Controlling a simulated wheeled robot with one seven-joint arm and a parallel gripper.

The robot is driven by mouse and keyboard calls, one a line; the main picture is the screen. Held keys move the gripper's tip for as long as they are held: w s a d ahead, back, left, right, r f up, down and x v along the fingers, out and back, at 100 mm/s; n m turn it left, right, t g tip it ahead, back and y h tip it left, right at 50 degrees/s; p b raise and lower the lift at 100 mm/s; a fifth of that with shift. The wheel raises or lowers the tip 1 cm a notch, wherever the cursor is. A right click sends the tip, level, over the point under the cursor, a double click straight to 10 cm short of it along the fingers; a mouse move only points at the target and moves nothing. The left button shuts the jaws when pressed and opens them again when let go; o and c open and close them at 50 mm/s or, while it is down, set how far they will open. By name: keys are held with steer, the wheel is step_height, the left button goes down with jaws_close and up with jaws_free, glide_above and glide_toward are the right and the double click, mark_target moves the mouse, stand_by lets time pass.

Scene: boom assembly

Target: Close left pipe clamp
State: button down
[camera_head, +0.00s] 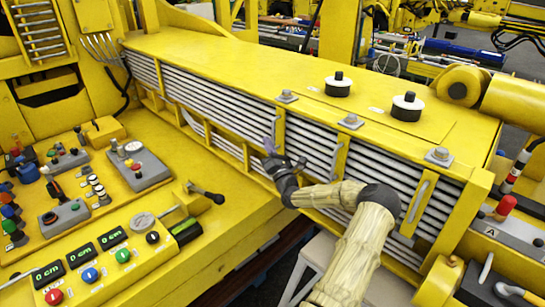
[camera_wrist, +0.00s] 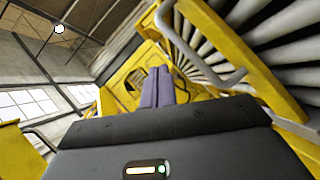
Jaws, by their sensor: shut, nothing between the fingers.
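Long grey pipes (camera_head: 225,100) run along the side of the yellow boom, with upright yellow clamp bars across them. One yellow bar (camera_head: 279,128) stands close to my gripper (camera_head: 271,143); I cannot tell for certain whether it is the left pipe clamp or whether it is latched. Another bar with a grey handle (camera_head: 419,203) stands at the right. In the wrist view, a yellow clamp frame (camera_wrist: 262,88) with a curved grey handle (camera_wrist: 188,50) is at upper right, beside the pipes. My gripper's purple fingers (camera_wrist: 158,87) are together and empty, left of that handle and apart from it in the picture.
A yellow control panel with buttons (camera_head: 122,256) and levers is at lower left; a black-knobbed lever (camera_head: 207,194) sticks out from it towards the boom. Black-and-white caps (camera_head: 407,106) sit on the boom top. A gap separates panel and boom.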

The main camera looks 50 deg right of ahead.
steer(key=s+a+b, duration=0.4)
steer(key=s+a, duration=0.3)
steer(key=s, duration=0.1)
steer(key=shift+s+a, duration=0.15)
steer(key=shift+s, duration=0.15)
stand_by(0.4)
